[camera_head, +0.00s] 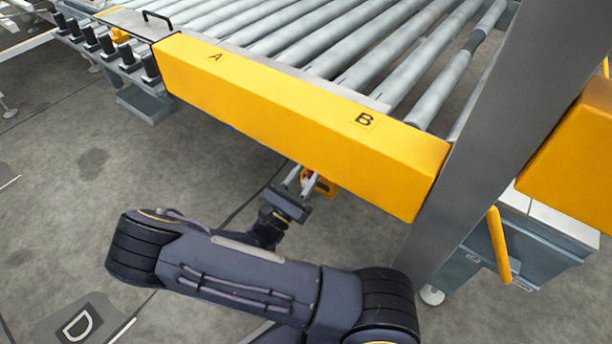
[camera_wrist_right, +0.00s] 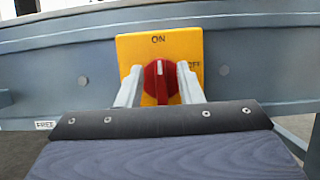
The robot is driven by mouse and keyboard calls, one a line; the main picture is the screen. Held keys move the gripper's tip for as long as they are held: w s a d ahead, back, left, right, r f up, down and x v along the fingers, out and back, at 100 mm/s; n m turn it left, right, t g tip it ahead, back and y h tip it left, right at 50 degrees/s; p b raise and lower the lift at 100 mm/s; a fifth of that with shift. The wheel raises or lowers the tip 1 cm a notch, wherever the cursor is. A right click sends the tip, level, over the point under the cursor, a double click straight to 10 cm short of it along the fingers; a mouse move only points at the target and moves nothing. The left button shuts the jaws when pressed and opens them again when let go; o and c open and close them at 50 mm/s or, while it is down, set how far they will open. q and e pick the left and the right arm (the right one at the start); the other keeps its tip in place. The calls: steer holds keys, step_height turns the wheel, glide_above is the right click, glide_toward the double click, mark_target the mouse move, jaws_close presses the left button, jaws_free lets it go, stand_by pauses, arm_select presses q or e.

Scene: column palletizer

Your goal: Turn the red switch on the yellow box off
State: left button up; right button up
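The yellow box (camera_wrist_right: 190,47) is fixed to a grey beam in the right wrist view, with ON at its top and OFF at its right. Its red switch (camera_wrist_right: 160,84) is a round knob whose white mark points up to ON. My right gripper (camera_wrist_right: 159,75) has one pale finger on each side of the knob, apart from each other; whether they touch it is unclear. In the head view, the right gripper (camera_head: 300,180) is at the yellow box (camera_head: 326,187), which is partly hidden below the conveyor's yellow guard. My left gripper is not in view.
The yellow guard (camera_head: 300,125) marked A and B overhangs the gripper in the head view. Conveyor rollers (camera_head: 400,60) lie behind it. A grey post (camera_head: 520,110) stands to the right, by a grey cabinet (camera_head: 540,245).

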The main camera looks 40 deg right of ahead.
steer(key=shift+d+r, duration=0.1)
steer(key=shift+d, duration=0.05)
jaws_close()
steer(key=shift+m, duration=0.3)
steer(key=shift+s+f+m+g+y+p, duration=0.1)
steer(key=shift+m+g+y+p, duration=0.95)
steer(key=shift+m, duration=2.6)
steer(key=shift+f+m+g+y+p, duration=0.15)
steer(key=shift+m+g+p, duration=0.55)
steer(key=shift+m+g, duration=1.9)
steer(key=shift+s+m+g+y+p, duration=0.1)
steer(key=shift+m+g+y+p, duration=0.45)
steer(key=shift+m, duration=4.1)
steer(key=shift+p, duration=0.3)
